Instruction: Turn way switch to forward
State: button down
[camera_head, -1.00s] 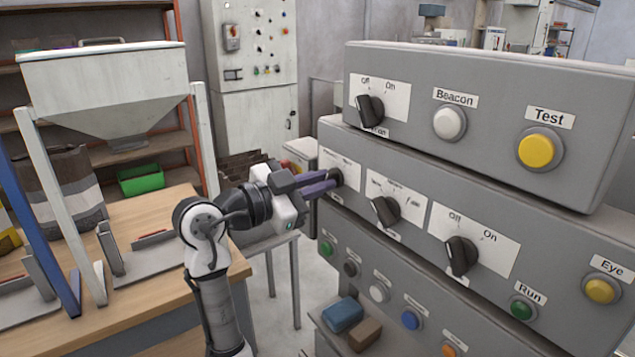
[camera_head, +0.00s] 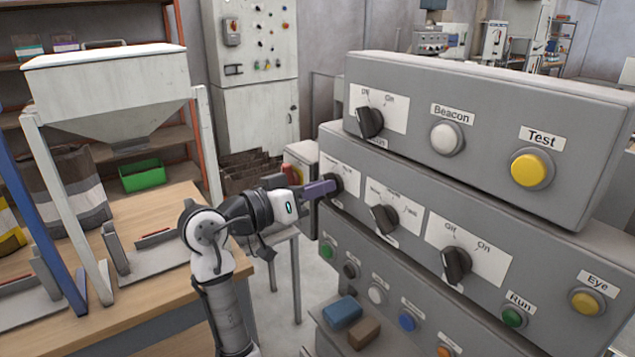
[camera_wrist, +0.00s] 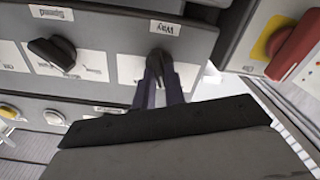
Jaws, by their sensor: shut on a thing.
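The way switch (camera_wrist: 158,60) is a black knob on a white plate under the label "Way" in the wrist view. In the head view its plate (camera_head: 346,175) is at the left end of the middle grey panel box, and the knob is mostly hidden by my gripper. My gripper (camera_head: 330,187) is shut on the knob, its two purple-grey fingers on either side of it. In the wrist view the fingers (camera_wrist: 160,78) reach up to the knob. The markings on the plate are too small to read.
The speed knob (camera_wrist: 52,52) sits beside it on the same panel (camera_head: 440,195). An upper box with Beacon (camera_head: 446,138) and Test (camera_head: 531,168) buttons stands above. A red handle on yellow (camera_wrist: 292,45) is close by. A wooden table (camera_head: 170,250) stands at left.

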jog(key=shift+n, duration=0.7)
jog(key=shift+p, duration=0.35)
jog(key=c, duration=1.5)
grip_release()
jog(key=shift+o, duration=0.2)
jog(key=shift+a, duration=0.1)
jog(key=b+v, duration=0.4)
jog(key=v, duration=0.9)
jog(key=shift+s+a, duration=0.25)
jog(key=shift+a, duration=0.05)
